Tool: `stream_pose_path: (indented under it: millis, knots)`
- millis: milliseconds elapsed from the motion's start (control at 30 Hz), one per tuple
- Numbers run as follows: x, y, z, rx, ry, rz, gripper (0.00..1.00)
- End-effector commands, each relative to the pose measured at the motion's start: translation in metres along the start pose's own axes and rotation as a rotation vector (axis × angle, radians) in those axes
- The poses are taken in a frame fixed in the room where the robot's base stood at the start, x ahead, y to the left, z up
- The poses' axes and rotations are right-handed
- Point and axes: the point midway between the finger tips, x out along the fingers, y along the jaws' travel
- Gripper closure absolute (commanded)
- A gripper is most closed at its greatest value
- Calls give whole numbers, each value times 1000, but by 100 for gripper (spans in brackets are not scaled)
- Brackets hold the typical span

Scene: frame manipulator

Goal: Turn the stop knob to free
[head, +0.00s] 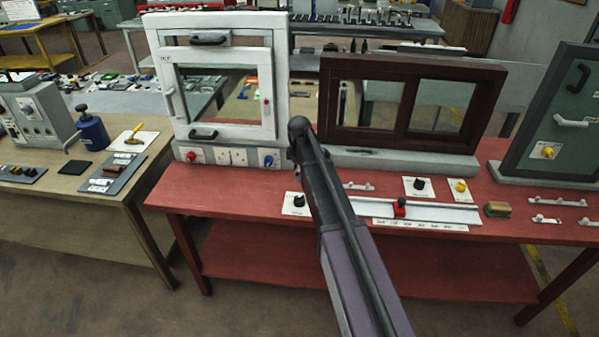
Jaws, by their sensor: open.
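Several knobs could be the stop knob; their labels are too small to read. A black knob (299,200) sits on a white plate at the front of the red bench, just left of my arm. Another black knob (419,184) and a yellow knob (460,186) sit on white plates to the right of my arm. A red knob (191,156) and a blue knob (268,161) are on the base of the white window frame. My arm rises through the middle of the view to a dark rounded joint before the frames. I cannot make out my gripper's fingers.
The red bench (235,200) carries the white window frame (281,75), a brown sliding window (325,90) and a green panel (545,115).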

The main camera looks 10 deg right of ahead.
Motion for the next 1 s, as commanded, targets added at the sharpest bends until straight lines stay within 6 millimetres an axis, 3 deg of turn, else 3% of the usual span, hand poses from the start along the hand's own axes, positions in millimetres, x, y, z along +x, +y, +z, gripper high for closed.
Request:
stream_pose_path:
  millis: [1000]
  knots:
    - [43, -131, 46, 572, -1, 0, 2]
